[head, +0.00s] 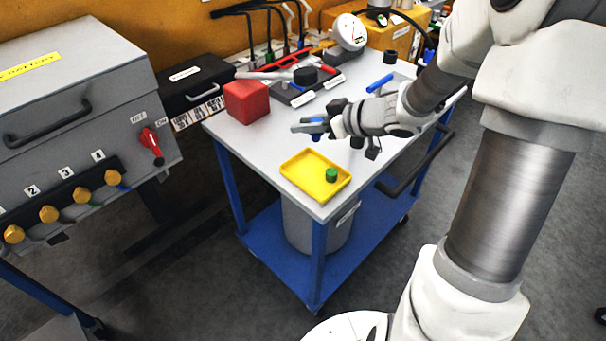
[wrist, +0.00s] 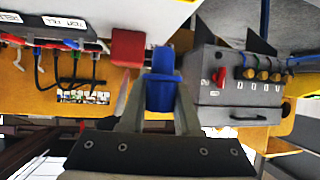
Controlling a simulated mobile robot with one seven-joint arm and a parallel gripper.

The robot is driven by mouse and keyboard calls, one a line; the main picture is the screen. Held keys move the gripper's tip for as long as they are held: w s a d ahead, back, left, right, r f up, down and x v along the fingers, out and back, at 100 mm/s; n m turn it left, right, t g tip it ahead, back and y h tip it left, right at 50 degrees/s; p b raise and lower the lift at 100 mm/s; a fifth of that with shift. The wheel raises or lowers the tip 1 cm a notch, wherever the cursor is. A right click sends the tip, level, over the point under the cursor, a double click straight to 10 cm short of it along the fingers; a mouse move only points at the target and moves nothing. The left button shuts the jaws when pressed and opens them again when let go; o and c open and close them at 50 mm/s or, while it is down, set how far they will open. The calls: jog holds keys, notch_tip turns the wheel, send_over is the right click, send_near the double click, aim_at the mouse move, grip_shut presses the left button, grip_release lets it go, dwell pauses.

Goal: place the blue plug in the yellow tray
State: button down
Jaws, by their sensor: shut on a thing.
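The yellow tray (head: 296,182) lies flat at the near corner of the cart top, with a green plug (head: 331,175) standing inside it at its right side. My gripper (head: 309,127) is above the cart, beyond the tray and higher than it. It is shut on the blue plug (head: 316,136), which is mostly hidden by the fingers in the head view. In the wrist view the blue plug (wrist: 162,82) sits between the two fingers of my gripper (wrist: 158,105).
A red block (head: 246,101) stands at the cart's left edge. A blue cylinder (head: 380,83) lies farther back on the cart. A grey panel box (head: 80,95) stands left.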

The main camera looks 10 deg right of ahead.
jog(key=f+b, duration=0.1)
jog(key=f, duration=0.2)
jog(key=f+b, duration=0.2)
jog(key=f, duration=0.2)
jog(key=f+b, duration=0.1)
jog(key=f, duration=0.2)
jog(key=shift+s+f, duration=0.25)
jog(key=shift+f, duration=0.05)
jog(key=shift+a+f+b, duration=0.1)
jog(key=shift+b, duration=0.2)
jog(key=shift+f, duration=0.15)
jog(key=c, duration=0.6)
grip_release()
jog(key=shift+s+r, duration=0.1)
jog(key=shift+r, duration=0.3)
jog(key=p+v, duration=0.3)
jog(key=v, duration=0.8)
jog(key=shift+s+d+r+p, duration=0.1)
jog(key=shift+d+r+p, duration=0.05)
jog(key=shift+d+p, duration=0.3)
